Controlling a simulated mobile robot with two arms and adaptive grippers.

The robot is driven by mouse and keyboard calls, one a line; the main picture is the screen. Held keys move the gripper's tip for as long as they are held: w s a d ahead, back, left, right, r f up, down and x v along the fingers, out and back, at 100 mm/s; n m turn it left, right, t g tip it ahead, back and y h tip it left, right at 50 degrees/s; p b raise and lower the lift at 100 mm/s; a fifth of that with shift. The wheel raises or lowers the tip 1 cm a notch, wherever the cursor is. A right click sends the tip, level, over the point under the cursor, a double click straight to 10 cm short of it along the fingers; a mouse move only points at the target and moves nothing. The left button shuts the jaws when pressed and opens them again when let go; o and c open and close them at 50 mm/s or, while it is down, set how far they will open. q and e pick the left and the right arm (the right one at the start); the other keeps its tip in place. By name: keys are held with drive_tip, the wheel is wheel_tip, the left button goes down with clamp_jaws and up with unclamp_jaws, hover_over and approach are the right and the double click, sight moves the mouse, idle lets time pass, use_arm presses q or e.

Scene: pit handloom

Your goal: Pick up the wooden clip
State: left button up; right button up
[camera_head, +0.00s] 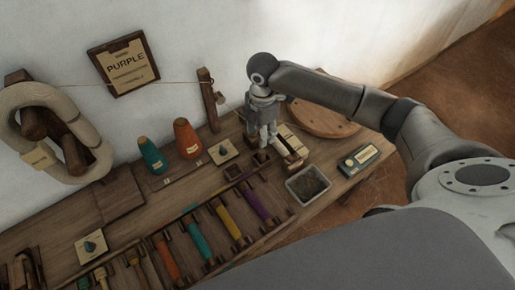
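My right arm reaches in from the right, and its gripper (262,141) points down over the back right of the wooden bench. A small wooden piece (291,151) that may be the wooden clip lies just right of the fingertips, by a pale card. Another small brown block (261,157) sits just below the fingertips. I cannot tell which of these is the clip, or whether the gripper touches either. The fingers are small and partly hide what is behind them, so their opening is unclear. My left gripper is out of view.
On the bench (122,193) stand a green cone (151,155), an orange cone (187,138), a rack of coloured bobbins (228,222), a grey tray (308,185) and a small labelled box (359,160). A round wooden board (322,118) lies behind. A post (208,100) holds a string.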

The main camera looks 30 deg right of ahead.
sight(262, 151)
drive_tip(key=f, duration=1)
drive_tip(key=shift+w+d+f+p, duration=0.1)
drive_tip(key=shift+d+f+p, duration=0.05)
drive_tip(key=shift+d+p, duration=0.2)
drive_tip(key=c, duration=0.9)
